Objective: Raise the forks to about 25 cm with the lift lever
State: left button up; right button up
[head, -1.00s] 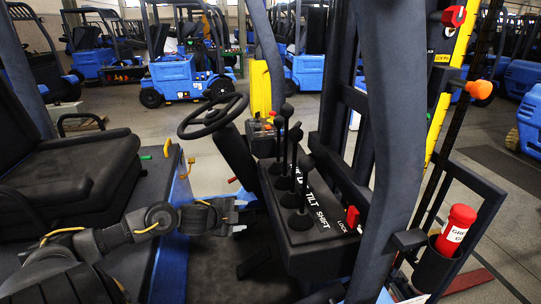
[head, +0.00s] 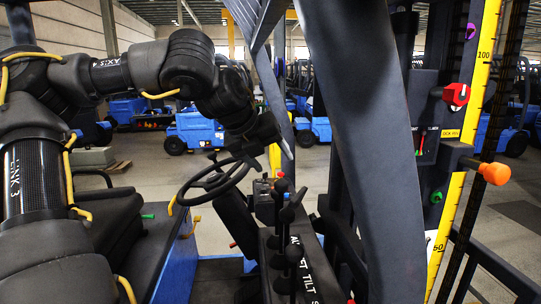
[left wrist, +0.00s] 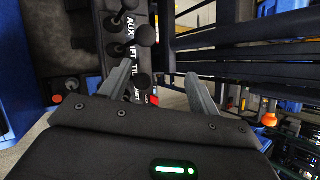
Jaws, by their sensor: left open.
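The lever bank (head: 270,240) stands right of the steering wheel in the head view, with several black knobbed levers. The forks and my right gripper are not in view.
The steering wheel (head: 213,185) is just below my left gripper. A thick dark post (head: 365,150) stands right of the levers. Beyond it are a yellow height scale (head: 484,62) marked 50 and 100, a red knob (head: 456,95) and an orange-tipped arm (head: 495,174).

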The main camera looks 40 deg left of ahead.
aim_at(278, 182)
pick_arm(q)
jog(key=w+a+f, duration=0.1)
jog(key=f, duration=0.1)
jog(key=w+a+f+b, duration=0.1)
jog(key=f, duration=0.1)
jog(key=w+a+f, duration=0.1)
jog(key=f, duration=0.1)
jog(key=shift+w+a+f+b, duration=0.2)
jog(key=shift+a+f+b, duration=0.1)
jog(key=shift+b, duration=0.1)
jog(key=w+f+b, duration=0.1)
jog(key=w+d+f+b, duration=0.1)
jog(key=shift+w+f, duration=0.2)
jog(key=shift+w, duration=0.1)
jog(key=shift+a+f+b, duration=0.15)
jog(key=shift+f+b, duration=0.05)
jog(key=shift+b, duration=0.15)
jog(key=shift+w+a+f, duration=0.15)
jog(key=shift+a, duration=0.15)
jog(key=shift+w+d, duration=0.15)
jog(key=shift+d, duration=0.2)
jog(key=shift+c, duration=0.4)
jog(key=shift+a, duration=0.15)
jog(key=c, duration=0.7)
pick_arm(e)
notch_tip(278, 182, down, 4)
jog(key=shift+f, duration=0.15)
